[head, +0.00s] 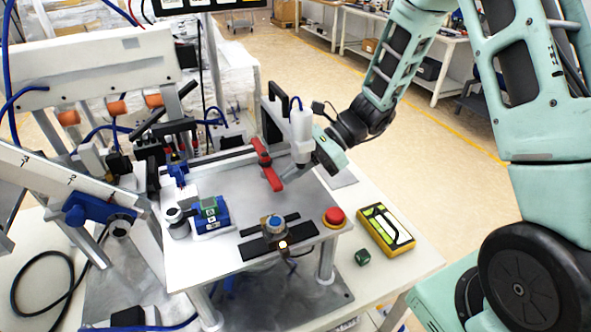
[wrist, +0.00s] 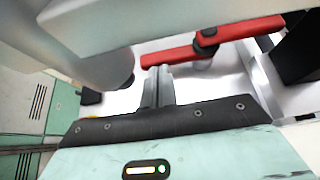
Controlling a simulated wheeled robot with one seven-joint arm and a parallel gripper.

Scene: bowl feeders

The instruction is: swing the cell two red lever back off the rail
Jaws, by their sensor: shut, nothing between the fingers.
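The red lever (head: 266,165) is on the raised metal plate in the head view, close to the long rail (head: 215,160) at the plate's back. Its long red bar also shows in the wrist view (wrist: 235,33), with a dark pivot knob on it. My gripper (head: 290,177) is beside the lever's near end, to its right. In the wrist view my gripper's fingers (wrist: 158,75) are closed together with nothing between them, just below the bar's left part. I cannot tell whether the fingertips touch the lever.
A white cylinder (head: 301,130) stands upright right beside the lever and my gripper. A red button (head: 334,216), a blue device (head: 211,215) and a black block with a knob (head: 272,232) sit on the plate. A yellow-edged tester (head: 385,230) lies on the table at right.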

